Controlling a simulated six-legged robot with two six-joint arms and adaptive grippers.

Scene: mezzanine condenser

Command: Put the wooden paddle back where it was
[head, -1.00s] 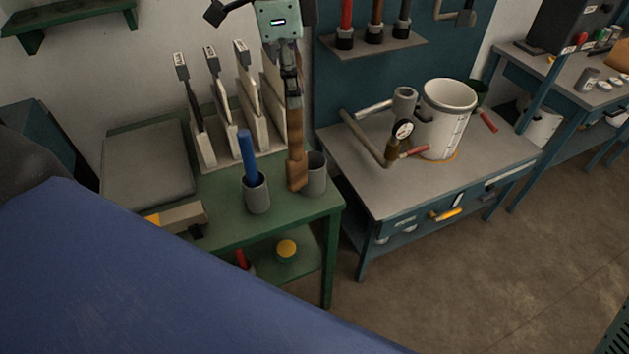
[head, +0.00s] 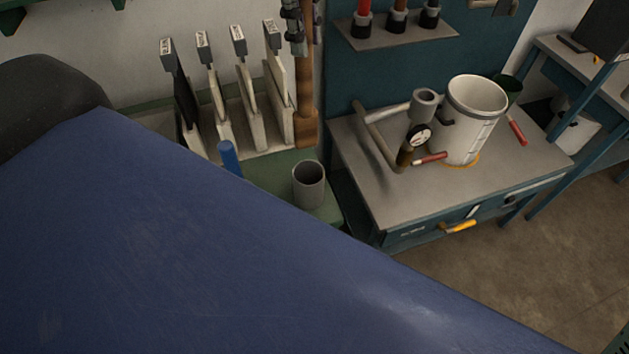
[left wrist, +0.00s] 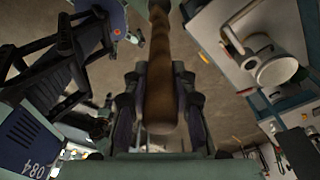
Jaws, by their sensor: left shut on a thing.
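The wooden paddle (head: 306,100) is brown and hangs upright in the head view, beside the right end of the rack of boards. My left gripper (head: 297,25) is shut on its upper part, at the top edge of the picture. In the left wrist view the paddle (left wrist: 160,75) runs between the two fingers of the left gripper (left wrist: 160,105). A grey cup (head: 309,185) stands open and looks empty on the green table, in front of the paddle and apart from it. My right gripper is not in view.
The rack (head: 250,135) holds several upright labelled boards. A blue handle (head: 229,158) stands left of the cup. My blue body hides the table's front.

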